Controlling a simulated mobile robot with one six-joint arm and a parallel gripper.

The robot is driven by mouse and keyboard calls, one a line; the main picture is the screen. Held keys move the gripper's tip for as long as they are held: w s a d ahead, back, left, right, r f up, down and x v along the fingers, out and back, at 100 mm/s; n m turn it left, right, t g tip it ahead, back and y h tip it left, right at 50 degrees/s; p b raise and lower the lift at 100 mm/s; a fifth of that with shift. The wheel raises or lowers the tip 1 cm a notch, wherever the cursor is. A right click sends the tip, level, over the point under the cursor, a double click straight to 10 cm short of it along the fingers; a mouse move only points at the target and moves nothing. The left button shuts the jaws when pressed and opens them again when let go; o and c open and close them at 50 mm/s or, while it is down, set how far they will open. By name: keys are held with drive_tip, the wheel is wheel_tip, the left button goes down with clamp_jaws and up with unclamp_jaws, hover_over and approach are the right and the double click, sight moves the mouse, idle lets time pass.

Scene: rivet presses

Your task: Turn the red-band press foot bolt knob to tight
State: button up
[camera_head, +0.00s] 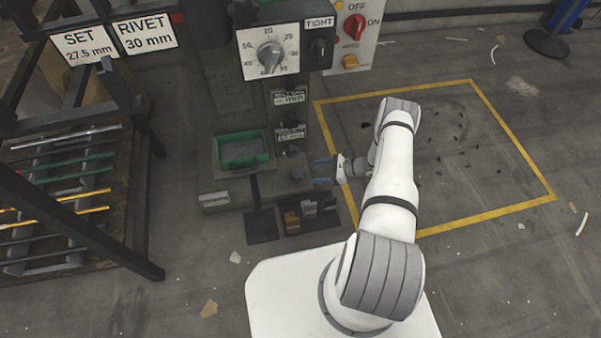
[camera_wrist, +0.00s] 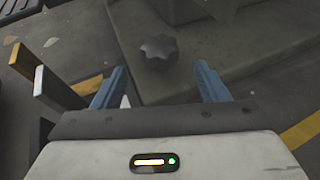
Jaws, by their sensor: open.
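A dark lobed knob (camera_wrist: 158,50) sits on the grey foot of the press (camera_wrist: 200,85) in the wrist view. In the head view a dark knob (camera_head: 296,172) shows at the right end of the press base, just left of my gripper (camera_head: 321,171). My gripper's blue fingers are open, and in the wrist view (camera_wrist: 161,75) the knob lies beyond the tips, between their lines, apparently untouched. I see no red band on the press and no mark for the knob's turn. A TIGHT label (camera_head: 319,22) is on the press's upper panel, above another dark knob (camera_head: 319,48).
A green tray (camera_head: 242,150) sits on the press base. Small grey and brass blocks (camera_head: 308,209) stand in front of it. A rack of coloured rods (camera_head: 70,190) is at left. A yellow-outlined floor area (camera_head: 480,150) at right is mostly open, with dark scraps.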

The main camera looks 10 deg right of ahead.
sight(301, 175)
drive_tip(key=b+x, duration=0.2)
drive_tip(key=x, duration=0.5)
drive_tip(key=shift+a, duration=0.25)
drive_tip(key=shift+c, duration=0.5)
drive_tip(key=c, duration=0.9)
drive_tip(key=shift+s+a+r+m+t+h+p, duration=0.15)
drive_tip(key=shift+m+t+h+p, duration=0.25)
drive_tip(key=shift+m+t+p, duration=0.55)
drive_tip(key=shift+s+a+m+t+h+p, duration=0.1)
drive_tip(key=shift+m+t+h+p, duration=0.8)
drive_tip(key=shift+m+t, duration=0.45)
drive_tip(key=shift+f, duration=0.2)
